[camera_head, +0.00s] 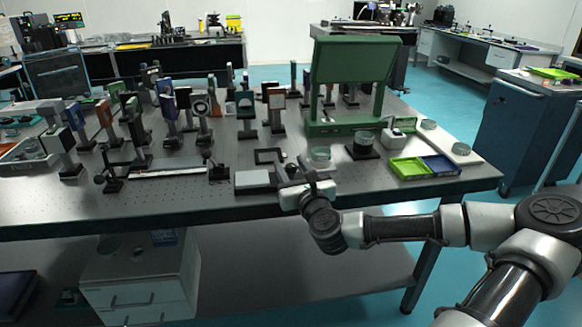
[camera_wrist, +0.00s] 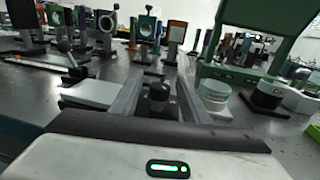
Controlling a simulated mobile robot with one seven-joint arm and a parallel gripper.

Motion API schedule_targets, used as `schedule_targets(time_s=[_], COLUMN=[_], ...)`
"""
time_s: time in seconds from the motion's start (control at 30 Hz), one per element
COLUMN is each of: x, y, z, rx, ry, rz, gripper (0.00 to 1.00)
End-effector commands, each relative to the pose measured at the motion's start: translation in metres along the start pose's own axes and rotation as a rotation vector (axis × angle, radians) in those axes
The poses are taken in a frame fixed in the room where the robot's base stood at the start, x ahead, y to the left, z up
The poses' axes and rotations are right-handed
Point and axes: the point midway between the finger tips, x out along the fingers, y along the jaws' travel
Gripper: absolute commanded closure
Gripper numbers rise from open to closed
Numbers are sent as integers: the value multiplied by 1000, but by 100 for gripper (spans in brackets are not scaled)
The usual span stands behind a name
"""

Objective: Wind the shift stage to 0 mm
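My gripper (camera_head: 290,170) is over the front edge of the near optical table. In the wrist view its two fingers (camera_wrist: 158,92) are apart, with a dark round-topped knob (camera_wrist: 158,96) between them. I cannot tell whether either finger touches the knob. A flat grey-topped block (camera_head: 254,180) lies just left of the gripper and also shows in the wrist view (camera_wrist: 92,93). Further left lies a long rail with a pale strip (camera_head: 165,173), with black upright parts at its ends. No label shows which part is the shift stage, and no scale reading is legible.
A black square frame (camera_head: 269,149) lies behind the fingers. A glass dish (camera_head: 320,155) and black round holder (camera_head: 363,146) stand to the right. A green stand (camera_head: 345,126) rises behind them. Green and blue trays (camera_head: 409,168) lie at right. Mounted optics crowd the back left.

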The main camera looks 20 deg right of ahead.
Motion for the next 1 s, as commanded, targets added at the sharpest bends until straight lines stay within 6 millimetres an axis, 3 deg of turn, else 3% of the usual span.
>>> schedule_targets(time_s=[0.03, 0.23, 0.63, 1.0], x=[0, 0, 0, 0], y=[0, 0, -2, -5], z=[0, 0, -1, -1], rx=[0, 0, 3, 9], ry=[0, 0, 1, -4], rz=[0, 0, 69, 356], gripper=[65, 99, 99, 99])
